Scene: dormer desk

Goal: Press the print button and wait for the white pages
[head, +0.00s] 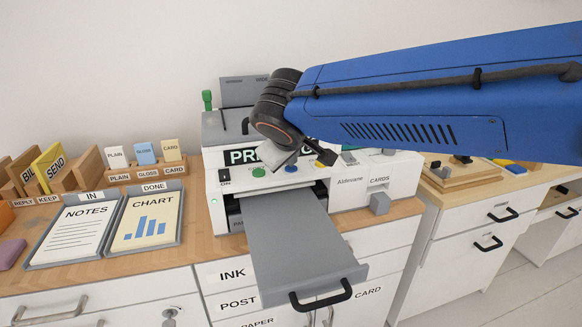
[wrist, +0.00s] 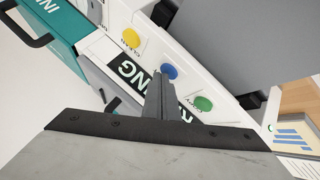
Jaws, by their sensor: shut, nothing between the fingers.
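The white printer (head: 216,160) stands on the desk, its display (head: 241,157) partly hidden by my arm; the visible letters begin "PRI". Below it are a green button (head: 259,172), a blue button (head: 291,168) and a yellow button (head: 321,163). In the wrist view the blue button (wrist: 169,71) lies between the yellow button (wrist: 131,38) and the green button (wrist: 203,103). My gripper (wrist: 158,80) is shut and empty, its tips beside the blue button; contact cannot be told. The grey output tray (head: 296,236) extends forward, with no white pages visible on it.
Left of the printer lie a NOTES tray (head: 34,262) and a CHART tray (head: 180,205). Card holders (head: 145,175) stand behind them. A CARDS unit (head: 372,170) adjoins the printer on the right. The tray's black handle (head: 320,300) juts past the desk front.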

